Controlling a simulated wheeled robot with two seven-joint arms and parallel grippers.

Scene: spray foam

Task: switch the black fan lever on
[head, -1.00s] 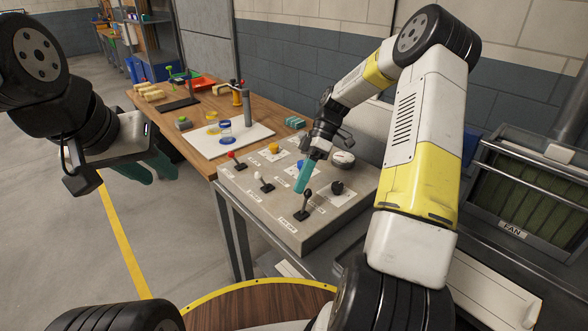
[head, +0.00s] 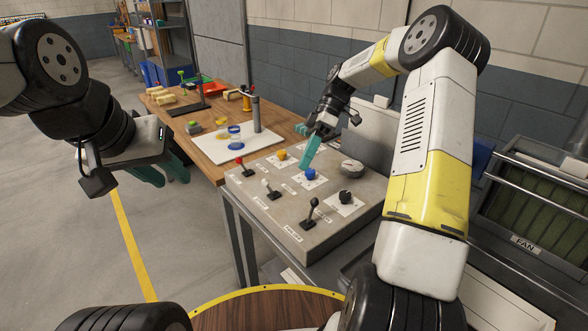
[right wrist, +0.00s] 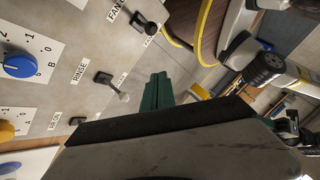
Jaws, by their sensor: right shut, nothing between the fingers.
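The black fan lever (head: 312,206) stands at the near edge of the grey control panel (head: 240,187). In the right wrist view the black lever (right wrist: 143,24) is at the top beside the FAN label. My right gripper (head: 304,166) is shut and empty, over the panel's back half by the blue knob (head: 310,174), apart from the black lever. Its teal fingers (right wrist: 157,90) also show in the right wrist view. My left gripper (head: 164,178) is open and empty, left of the panel over the floor.
Yellow (head: 282,155) and black (head: 345,196) knobs and a round gauge (head: 353,166) are on the panel. A wooden table (head: 215,168) with a white mat and small items stands behind it. A box marked FAN (head: 525,243) is at the right.

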